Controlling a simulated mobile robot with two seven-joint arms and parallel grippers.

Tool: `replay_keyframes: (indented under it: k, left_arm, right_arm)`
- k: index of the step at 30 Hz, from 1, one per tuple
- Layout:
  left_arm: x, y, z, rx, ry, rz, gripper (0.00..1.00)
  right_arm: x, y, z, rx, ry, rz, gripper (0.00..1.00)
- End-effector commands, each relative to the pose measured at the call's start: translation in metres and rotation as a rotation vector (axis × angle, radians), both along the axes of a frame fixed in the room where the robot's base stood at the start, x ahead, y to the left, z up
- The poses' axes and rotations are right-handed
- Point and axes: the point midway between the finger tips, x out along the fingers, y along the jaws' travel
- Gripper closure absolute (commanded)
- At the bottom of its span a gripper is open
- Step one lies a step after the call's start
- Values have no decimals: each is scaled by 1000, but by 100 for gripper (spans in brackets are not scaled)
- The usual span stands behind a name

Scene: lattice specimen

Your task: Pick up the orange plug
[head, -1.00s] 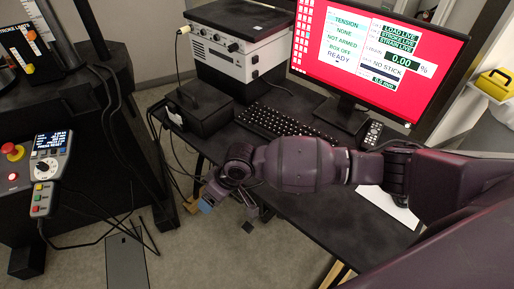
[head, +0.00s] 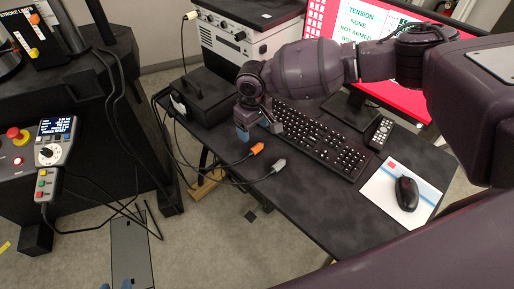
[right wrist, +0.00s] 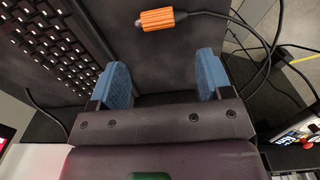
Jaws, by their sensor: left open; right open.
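The orange plug (head: 257,148) lies on the dark desk near its left edge, on a black cable. It also shows in the right wrist view (right wrist: 157,19), at the top, beyond the fingertips and between their lines. My right gripper (head: 257,131) is open and empty, just behind and beside the plug in the head view. Its two blue fingers are well apart in the right wrist view (right wrist: 165,80) and do not touch the plug.
A grey plug (head: 278,165) lies close to the orange one. The keyboard (head: 318,140) is to the right, with a remote (head: 380,133) and mouse (head: 406,193) further on. A black box (head: 205,98) stands at the left back of the desk (head: 300,215). Cables hang over the left edge.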

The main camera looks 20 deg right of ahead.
Motion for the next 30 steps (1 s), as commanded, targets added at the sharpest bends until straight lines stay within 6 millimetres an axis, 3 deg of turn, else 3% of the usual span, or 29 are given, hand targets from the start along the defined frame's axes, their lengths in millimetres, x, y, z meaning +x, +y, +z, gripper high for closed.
replay_keyframes:
  k: [3, 8, 18, 28, 30]
  left_arm:
    - [1, 0, -3, 0, 2, -1, 57]
    - [6, -1, 0, 0, -9, -4, 57]
    - [8, -2, -4, -1, -8, -7, 57]
    - [7, -2, -4, 0, -7, -7, 57]
    - [6, -2, -5, 1, -7, -6, 57]
  right_arm:
    - [0, 0, -18, -1, 2, 0, 28]
    - [-1, 0, -29, 0, -1, 1, 28]
    - [-4, -2, -71, 0, -1, 1, 28]
    - [-4, -2, -75, 1, -2, 1, 28]
    - [-4, -2, -75, 1, -2, 1, 38]
